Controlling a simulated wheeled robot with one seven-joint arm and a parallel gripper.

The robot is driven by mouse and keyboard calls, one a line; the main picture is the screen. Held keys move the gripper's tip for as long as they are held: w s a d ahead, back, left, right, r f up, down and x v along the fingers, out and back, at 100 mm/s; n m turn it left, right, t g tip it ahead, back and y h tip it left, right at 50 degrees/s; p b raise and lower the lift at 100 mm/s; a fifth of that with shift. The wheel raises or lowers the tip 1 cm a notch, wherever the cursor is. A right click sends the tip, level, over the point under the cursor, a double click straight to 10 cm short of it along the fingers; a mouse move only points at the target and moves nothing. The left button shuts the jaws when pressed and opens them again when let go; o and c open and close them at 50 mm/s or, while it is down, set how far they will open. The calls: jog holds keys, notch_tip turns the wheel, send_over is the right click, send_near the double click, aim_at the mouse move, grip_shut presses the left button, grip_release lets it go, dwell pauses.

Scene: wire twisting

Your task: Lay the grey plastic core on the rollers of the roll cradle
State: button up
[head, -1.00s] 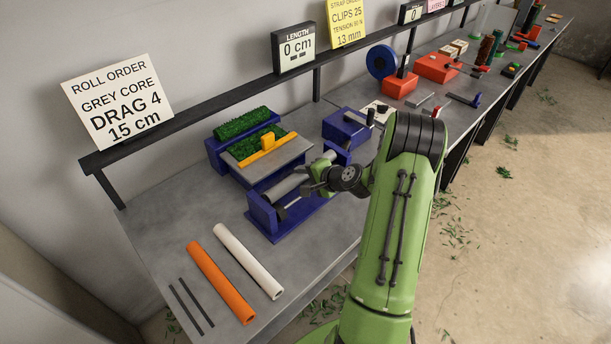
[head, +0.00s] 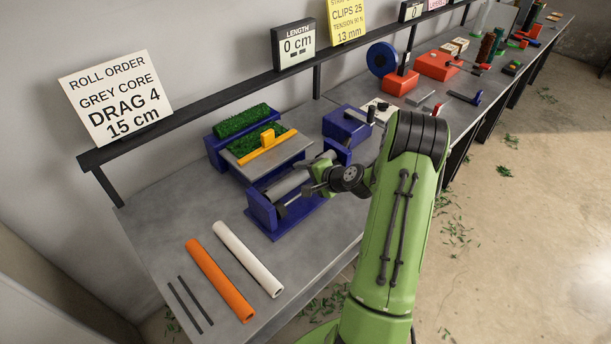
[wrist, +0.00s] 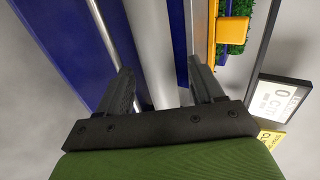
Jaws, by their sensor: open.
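The grey plastic core (head: 290,182) lies lengthwise in the dark blue roll cradle (head: 262,208), between its end walls. In the wrist view the core (wrist: 152,40) is a thick pale grey cylinder running away between my fingers. A thinner shiny roller (wrist: 104,30) shows beside it, over the blue cradle bed. My gripper (head: 305,184) is over the cradle, open, with one finger on each side of the core. A gap shows between the core and the fingers in the wrist view (wrist: 160,78). The core's contact with the rollers underneath is hidden.
A white tube (head: 248,260) and an orange tube (head: 220,281) lie in front of the cradle, with two thin dark rods (head: 190,305) beside them. Behind it is a grey plate with green turf (head: 262,143) and a yellow bar. A blue block (head: 345,126) stands to the right.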

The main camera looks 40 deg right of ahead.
jog(key=p+v, duration=0.1)
jog(key=v, duration=1.4)
jog(key=shift+s, duration=0.15)
